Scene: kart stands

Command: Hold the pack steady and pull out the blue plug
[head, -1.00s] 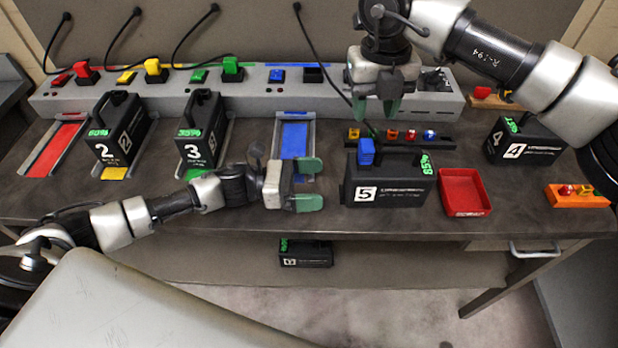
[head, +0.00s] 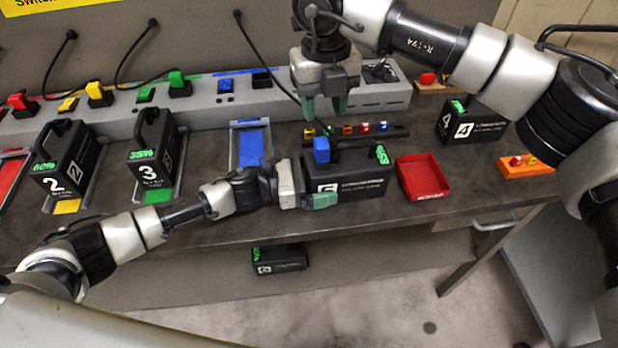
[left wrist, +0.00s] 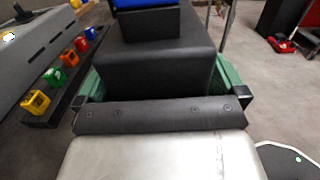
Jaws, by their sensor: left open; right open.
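The black pack numbered 5 (head: 358,187) stands on the bench with a green 85% readout. My left gripper (head: 318,190) is open at the pack's left end. In the left wrist view, its green fingers (left wrist: 160,85) lie on either side of the black pack (left wrist: 155,60), and the blue plug (left wrist: 145,4) shows at the top edge. Contact cannot be told. My right gripper (head: 326,108) is open and empty, pointing down above and behind the plug.
A red tray (head: 424,190) is right of the pack. A black strip of small colored blocks (head: 350,130) lies behind it. The blue bay (head: 250,148) is empty. Packs 2 (head: 68,160), 3 (head: 155,150) and 4 (head: 470,125) stand apart.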

